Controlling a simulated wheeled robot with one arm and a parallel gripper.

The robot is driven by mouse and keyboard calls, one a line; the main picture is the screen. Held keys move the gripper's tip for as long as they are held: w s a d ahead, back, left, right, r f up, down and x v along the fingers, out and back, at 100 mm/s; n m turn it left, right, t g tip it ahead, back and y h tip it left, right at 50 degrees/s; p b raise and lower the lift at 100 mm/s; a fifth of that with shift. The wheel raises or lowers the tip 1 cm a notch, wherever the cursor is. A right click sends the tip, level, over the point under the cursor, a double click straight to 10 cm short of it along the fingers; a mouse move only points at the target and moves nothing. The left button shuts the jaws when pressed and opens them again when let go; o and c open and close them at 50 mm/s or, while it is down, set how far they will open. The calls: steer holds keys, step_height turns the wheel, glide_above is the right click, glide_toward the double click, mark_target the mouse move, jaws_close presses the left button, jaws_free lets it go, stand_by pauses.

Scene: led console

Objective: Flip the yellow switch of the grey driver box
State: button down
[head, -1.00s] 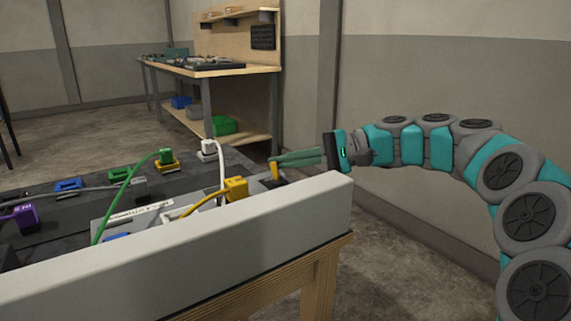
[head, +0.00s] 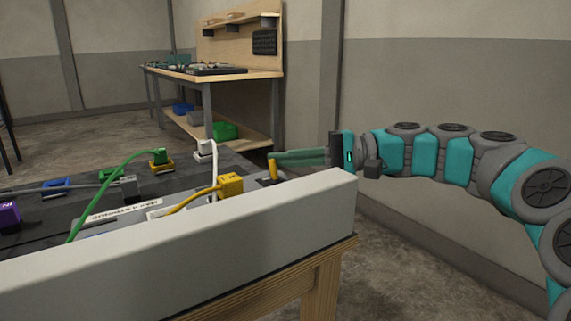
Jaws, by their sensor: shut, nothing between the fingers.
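The yellow switch (head: 272,168) stands up as a small lever at the right end of the console, behind the light grey front panel. My gripper (head: 281,158) is shut and empty, its teal fingers pointing left with their tips at the top of the yellow switch. I cannot tell whether the tips touch it. The grey driver box (head: 263,180) under the switch shows only in part, since the front panel hides its lower side. A yellow plug (head: 230,185) with a yellow cable sits just left of the switch.
The light grey front panel (head: 200,235) stands along the near edge of the wooden table (head: 320,285). A workbench (head: 215,74) stands far behind.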

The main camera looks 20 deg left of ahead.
steer(key=shift+s+d+n+g+y+b, duration=0.25)
steer(key=shift+n+y+b, duration=0.3)
steer(key=shift+n+b, duration=0.5)
steer(key=shift+s+d+n+g+y+b, duration=0.2)
steer(key=shift+n+y+b, duration=0.45)
steer(key=shift+b, duration=0.7)
steer(key=shift+r, duration=0.1)
steer(key=shift+w+r, duration=0.1)
